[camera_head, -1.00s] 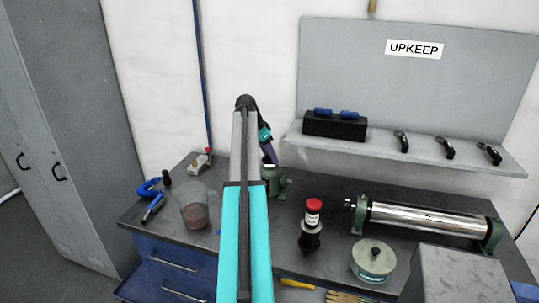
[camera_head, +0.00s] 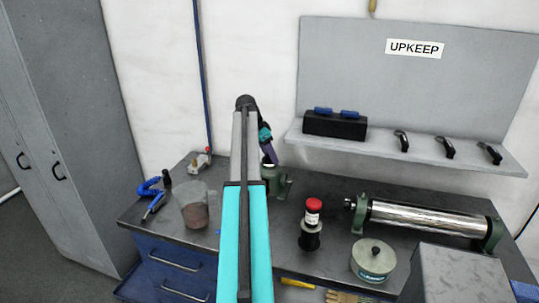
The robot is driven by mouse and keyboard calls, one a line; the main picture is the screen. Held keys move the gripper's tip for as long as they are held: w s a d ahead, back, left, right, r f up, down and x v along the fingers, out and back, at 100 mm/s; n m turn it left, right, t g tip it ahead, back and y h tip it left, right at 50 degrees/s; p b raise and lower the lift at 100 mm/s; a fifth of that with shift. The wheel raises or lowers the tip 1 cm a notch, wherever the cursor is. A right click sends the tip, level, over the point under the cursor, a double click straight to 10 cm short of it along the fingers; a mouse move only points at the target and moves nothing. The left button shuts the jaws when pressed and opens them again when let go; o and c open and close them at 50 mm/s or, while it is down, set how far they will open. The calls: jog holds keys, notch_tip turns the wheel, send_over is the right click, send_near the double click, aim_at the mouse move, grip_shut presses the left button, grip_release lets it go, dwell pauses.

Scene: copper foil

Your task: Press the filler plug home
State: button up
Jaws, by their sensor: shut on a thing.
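My gripper (camera_head: 269,157) points down, behind and just right of my raised arm, over a small green housing (camera_head: 279,186) at the back of the bench. Its jaws are shut on the filler plug, which is too small and covered to make out. A pale ring with a dark opening shows on top of the housing, right below the jaws. I cannot tell whether the plug touches it or how deep it sits. My arm hides the left part of the housing.
A clear jug (camera_head: 195,208) with brownish liquid stands left of my arm. Right of the housing are a red-capped bottle (camera_head: 313,212) on a black stand, a round tin (camera_head: 373,259) and a shiny roller (camera_head: 425,219). A grey shelf (camera_head: 440,157) hangs behind.

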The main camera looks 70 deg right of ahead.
dwell(0.4)
jog(key=o, duration=1.6)
jog(key=shift+r, duration=0.2)
jog(key=shift+r+p, duration=1.55)
jog(key=shift+r, duration=1.75)
grip_shut()
